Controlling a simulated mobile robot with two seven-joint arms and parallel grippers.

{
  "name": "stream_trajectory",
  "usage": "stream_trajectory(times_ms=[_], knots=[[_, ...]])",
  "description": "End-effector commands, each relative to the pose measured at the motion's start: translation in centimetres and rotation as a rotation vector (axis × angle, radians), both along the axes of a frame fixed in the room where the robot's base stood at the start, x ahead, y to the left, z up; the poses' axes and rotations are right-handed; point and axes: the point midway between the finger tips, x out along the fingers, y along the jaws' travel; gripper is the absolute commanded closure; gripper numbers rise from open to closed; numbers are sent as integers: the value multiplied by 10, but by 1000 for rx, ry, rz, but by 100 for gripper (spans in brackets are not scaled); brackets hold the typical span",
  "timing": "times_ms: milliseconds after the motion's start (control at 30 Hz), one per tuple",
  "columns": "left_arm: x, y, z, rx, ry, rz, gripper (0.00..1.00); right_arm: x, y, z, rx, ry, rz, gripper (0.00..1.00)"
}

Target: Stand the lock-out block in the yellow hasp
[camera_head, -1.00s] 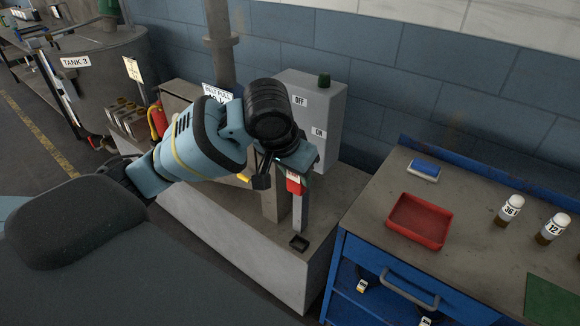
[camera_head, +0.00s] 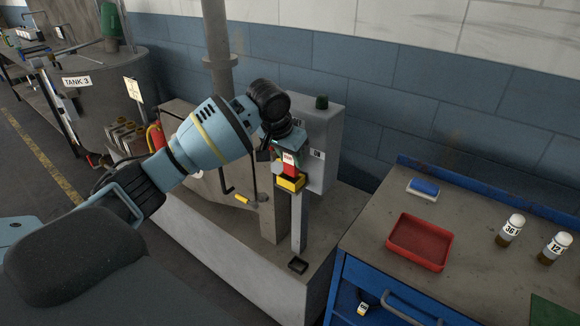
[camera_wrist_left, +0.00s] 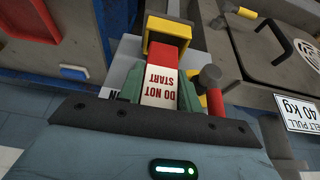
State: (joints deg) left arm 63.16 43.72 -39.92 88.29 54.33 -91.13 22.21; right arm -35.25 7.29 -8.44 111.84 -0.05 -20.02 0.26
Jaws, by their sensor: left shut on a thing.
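The lock-out block (camera_head: 290,168) is red with a white "DO NOT START" label. It also shows in the left wrist view (camera_wrist_left: 161,78). My left gripper (camera_head: 288,147) is shut on its upper part, with a green finger on each side in the left wrist view (camera_wrist_left: 160,92). The yellow hasp (camera_head: 291,184) sits on a grey post, directly under the block. In the left wrist view the block's far end meets the yellow hasp (camera_wrist_left: 167,27). I cannot tell how deep the block sits in it. My right gripper is not in view.
A grey switch box (camera_head: 326,130) stands right behind the hasp. A blue bench with a red tray (camera_head: 420,242) and two labelled bottles is at the right. A lever with a yellow grip (camera_head: 242,199) is left of the post.

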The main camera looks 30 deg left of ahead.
Motion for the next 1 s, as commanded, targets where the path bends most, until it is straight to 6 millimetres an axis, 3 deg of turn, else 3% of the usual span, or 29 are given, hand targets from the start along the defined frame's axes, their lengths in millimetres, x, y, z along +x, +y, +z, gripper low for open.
stream_trajectory(times_ms=[267, 600, 967, 1000], knots=[[4, 3, -1, 0, -1, -1, 91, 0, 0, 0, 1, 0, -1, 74], [4, 3, -34, 0, -1, -1, 91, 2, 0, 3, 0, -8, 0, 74], [4, 3, -38, 0, 0, 0, 91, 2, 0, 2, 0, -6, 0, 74], [4, 3, -39, 0, 0, -1, 63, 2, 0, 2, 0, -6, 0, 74]])
